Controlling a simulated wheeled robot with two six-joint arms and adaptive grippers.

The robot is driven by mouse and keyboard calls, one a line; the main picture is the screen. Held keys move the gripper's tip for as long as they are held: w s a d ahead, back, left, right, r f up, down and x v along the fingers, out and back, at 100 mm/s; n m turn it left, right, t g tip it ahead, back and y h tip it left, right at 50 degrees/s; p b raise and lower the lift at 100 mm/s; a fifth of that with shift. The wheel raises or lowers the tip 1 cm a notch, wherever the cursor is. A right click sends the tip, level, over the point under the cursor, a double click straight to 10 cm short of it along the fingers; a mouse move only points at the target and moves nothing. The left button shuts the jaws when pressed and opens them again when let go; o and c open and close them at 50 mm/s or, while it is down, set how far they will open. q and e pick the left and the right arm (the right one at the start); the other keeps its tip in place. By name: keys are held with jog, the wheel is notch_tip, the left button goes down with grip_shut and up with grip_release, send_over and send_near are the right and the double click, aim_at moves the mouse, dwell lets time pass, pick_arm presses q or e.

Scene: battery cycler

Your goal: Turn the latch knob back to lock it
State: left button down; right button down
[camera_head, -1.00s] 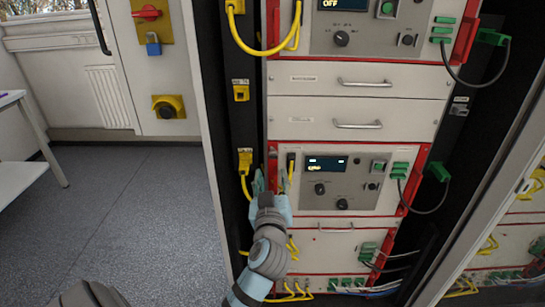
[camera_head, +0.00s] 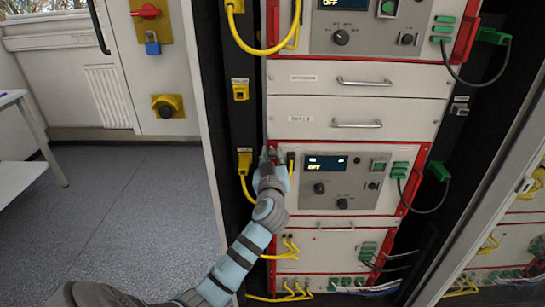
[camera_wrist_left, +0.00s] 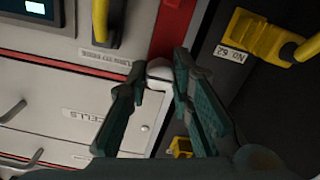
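The latch knob (camera_wrist_left: 160,72) is a small pale grey piece at the front left edge of the lower red-framed cycler unit (camera_head: 370,200). In the left wrist view it fills the gap between the two dark green fingers of my left gripper (camera_wrist_left: 159,78). The fingers lie along both its sides and look shut on it. In the head view my left gripper (camera_head: 268,158) is at the unit's upper left corner and mostly hides the knob. The knob's exact angle is hard to tell. My right gripper is not in view.
A yellow plug (camera_head: 244,162) with a cable is just left of the gripper, and another plug (camera_head: 290,158) is close on its right. A drawer (camera_head: 358,116) is above. Green connectors and a dark cable (camera_head: 430,210) hang at the right. The floor at left is clear.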

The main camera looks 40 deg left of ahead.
pick_arm(q)
jog(key=shift+m, duration=0.3)
jog(key=m+p, duration=0.1)
jog(key=m, duration=0.2)
jog(key=m+p, duration=0.1)
jog(key=m, duration=0.4)
jog(key=shift+p, duration=0.3)
jog(key=m+p, duration=0.1)
jog(key=m, duration=0.3)
jog(key=shift+m+p, duration=0.3)
jog(key=shift+p, duration=0.05)
jog(key=m+p, duration=0.1)
jog(key=m, duration=0.3)
jog(key=shift+f+m+p, duration=0.15)
jog(key=shift+m+p, duration=0.15)
jog(key=c, duration=1.4)
grip_release()
